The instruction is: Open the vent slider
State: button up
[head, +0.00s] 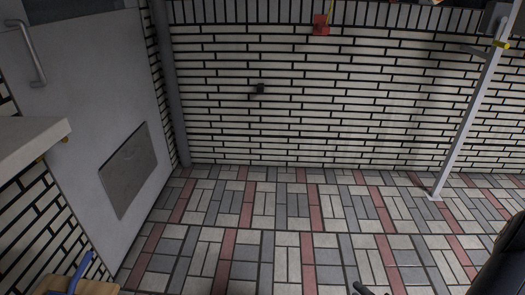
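A grey rectangular panel (128,170) sits low on the pale door at the left. It may be the vent, but no slider or slats can be made out on it. A small black fitting (260,88) is on the white brick wall; I cannot tell what it is. A small dark piece at the bottom edge, probably a tip of my gripper (363,289), is mostly cut off. It is far to the right of the panel and not touching it. Whether it is open or shut, or holds anything, is hidden.
The door (85,90) has a bar handle (34,55). A pale ledge (30,140) and a wooden piece with a blue item (75,277) stand at lower left. A white post (465,125) stands at right. A red tag (320,25) hangs high. The tiled floor (265,215) is clear.

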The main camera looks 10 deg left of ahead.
aim_at(124, 176)
jog(key=i+u, duration=0.3)
jog(key=i, duration=0.25)
jog(key=i+l+u, duration=0.1)
jog(key=i+u, duration=0.25)
jog(key=i, duration=0.2)
jog(key=i+l+u, duration=0.3)
jog(key=i, duration=0.25)
jog(key=i+j+u, duration=0.3)
jog(key=i, duration=0.15)
jog(key=i+j+u, duration=0.15)
jog(key=i+u, duration=0.5)
jog(key=i, duration=0.3)
jog(key=i+j, duration=0.2)
